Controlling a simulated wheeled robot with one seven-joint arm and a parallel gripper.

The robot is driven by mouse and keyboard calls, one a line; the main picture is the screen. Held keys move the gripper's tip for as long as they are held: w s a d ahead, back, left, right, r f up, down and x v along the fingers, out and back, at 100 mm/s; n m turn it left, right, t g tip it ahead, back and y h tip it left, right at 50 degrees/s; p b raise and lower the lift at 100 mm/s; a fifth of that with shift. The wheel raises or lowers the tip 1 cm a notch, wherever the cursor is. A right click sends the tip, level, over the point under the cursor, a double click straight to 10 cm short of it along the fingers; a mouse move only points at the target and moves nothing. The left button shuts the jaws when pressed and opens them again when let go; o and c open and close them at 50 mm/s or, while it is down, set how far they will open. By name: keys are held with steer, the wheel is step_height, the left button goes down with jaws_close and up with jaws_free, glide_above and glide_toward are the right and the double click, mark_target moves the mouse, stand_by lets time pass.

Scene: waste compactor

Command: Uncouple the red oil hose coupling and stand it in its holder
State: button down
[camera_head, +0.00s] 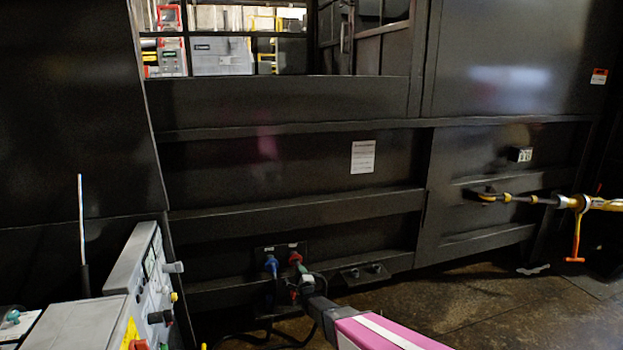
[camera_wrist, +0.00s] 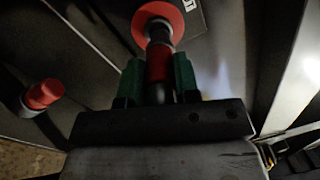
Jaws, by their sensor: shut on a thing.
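The red oil hose coupling (camera_wrist: 158,66) sits between the green fingers of my gripper (camera_wrist: 157,78) in the wrist view, and the gripper is shut on it. A wide red disc (camera_wrist: 158,20) is at the coupling's far end. I cannot tell whether the coupling is still joined there. In the head view my gripper (camera_head: 303,274) is low at the dark wall, just under a red round fitting (camera_head: 295,257). The hose end is mostly hidden by my gripper. I cannot surely identify the holder.
A blue coupling (camera_head: 271,265) is left of the red fitting. A red-capped part (camera_wrist: 42,95) stands left of my gripper in the wrist view. A small bracket with two dark stubs (camera_head: 365,271) is to the right. Black hoses (camera_head: 270,340) hang below. A grey control box (camera_head: 150,280) stands left.

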steer(key=shift+r+v, duration=0.1)
steer(key=shift+v, duration=0.95)
steer(key=shift+r+v, duration=0.15)
steer(key=shift+v, duration=0.9)
stand_by(0.5)
